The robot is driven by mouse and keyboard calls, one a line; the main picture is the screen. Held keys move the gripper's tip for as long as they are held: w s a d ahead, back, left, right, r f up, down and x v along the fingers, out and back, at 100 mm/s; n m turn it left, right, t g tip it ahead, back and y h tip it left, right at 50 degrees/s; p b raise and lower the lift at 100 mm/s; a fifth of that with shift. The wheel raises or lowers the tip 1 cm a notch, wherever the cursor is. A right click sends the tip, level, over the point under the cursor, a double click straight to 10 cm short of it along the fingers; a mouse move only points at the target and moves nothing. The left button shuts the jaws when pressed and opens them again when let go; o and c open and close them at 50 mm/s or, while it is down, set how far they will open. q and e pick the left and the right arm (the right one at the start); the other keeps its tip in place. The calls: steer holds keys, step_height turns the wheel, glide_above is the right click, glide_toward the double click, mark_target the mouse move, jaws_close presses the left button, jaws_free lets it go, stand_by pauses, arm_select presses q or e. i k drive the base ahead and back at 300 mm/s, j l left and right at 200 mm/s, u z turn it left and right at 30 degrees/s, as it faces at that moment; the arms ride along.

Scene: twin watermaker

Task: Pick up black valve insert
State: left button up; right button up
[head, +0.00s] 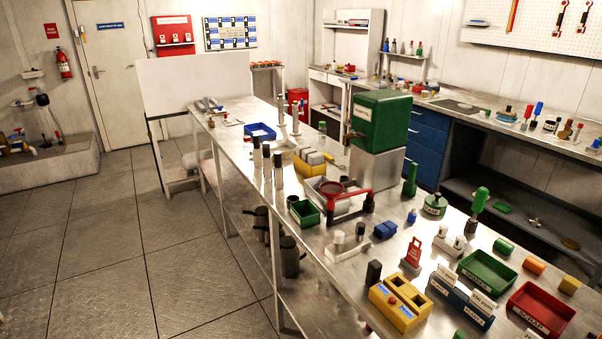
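I cannot tell for sure which thing is the black valve insert. A small upright black piece (373,272) stands at the left back end of a yellow block (400,302) with blue-white labels, on the near part of the long metal bench (335,275). I cannot tell if it sits in the block or behind it. Several slim cylinders with dark tops (267,160) stand farther back on the bench. Neither of my grippers is in view.
Near the yellow block are a blue labelled bin (462,303), a green tray (487,270), a red scrap tray (541,309) and a red tag stand (412,256). A green machine (380,120) stands mid-bench. The floor (130,240) left of the bench is clear.

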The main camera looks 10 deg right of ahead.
mark_target(360, 228)
steer(key=i+j, duration=0.3)
steer(key=i+j+z, duration=0.1)
steer(key=z, duration=0.35)
steer(key=i+j+z, duration=0.1)
steer(key=j+z, duration=0.15)
steer(key=z, duration=0.15)
steer(key=j+z, duration=0.15)
steer(key=z, duration=0.65)
steer(key=i+j, duration=0.05)
